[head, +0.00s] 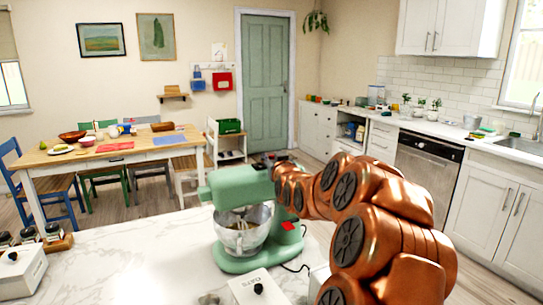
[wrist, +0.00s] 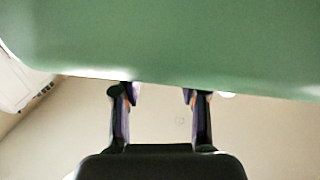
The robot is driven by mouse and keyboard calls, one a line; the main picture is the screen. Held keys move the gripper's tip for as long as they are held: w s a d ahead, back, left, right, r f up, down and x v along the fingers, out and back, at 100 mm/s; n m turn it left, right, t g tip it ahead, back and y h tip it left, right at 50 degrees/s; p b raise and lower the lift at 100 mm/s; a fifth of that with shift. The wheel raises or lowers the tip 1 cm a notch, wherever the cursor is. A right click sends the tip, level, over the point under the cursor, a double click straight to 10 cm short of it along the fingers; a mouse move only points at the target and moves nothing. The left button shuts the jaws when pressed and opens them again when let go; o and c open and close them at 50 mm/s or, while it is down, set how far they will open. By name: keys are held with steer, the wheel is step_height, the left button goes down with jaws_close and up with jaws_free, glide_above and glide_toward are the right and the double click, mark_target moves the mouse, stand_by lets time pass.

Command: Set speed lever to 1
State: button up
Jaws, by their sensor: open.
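The green stand mixer (head: 240,188) stands on the marble counter with a metal bowl (head: 242,232) under its head. A red spot (head: 289,226) shows on its base. In the wrist view the mixer's green body (wrist: 170,45) fills the top of the picture. My gripper (wrist: 158,95) is open, its two dark fingers apart with their tips at the lower edge of the green body. Whether they touch it I cannot tell. In the head view my copper arm reaches to the right end of the mixer head. I cannot make out the speed lever or its setting.
The marble counter (head: 130,250) has a white box with a black knob (head: 258,288) in front of the mixer and jars on a wooden tray (head: 42,242) at left. A black cord lies right of the mixer. A dining table (head: 110,155) stands behind.

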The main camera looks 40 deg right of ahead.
steer(key=shift+w+d, duration=0.25)
steer(key=shift+w, duration=0.35)
steer(key=shift+c, duration=0.4)
jaws_close()
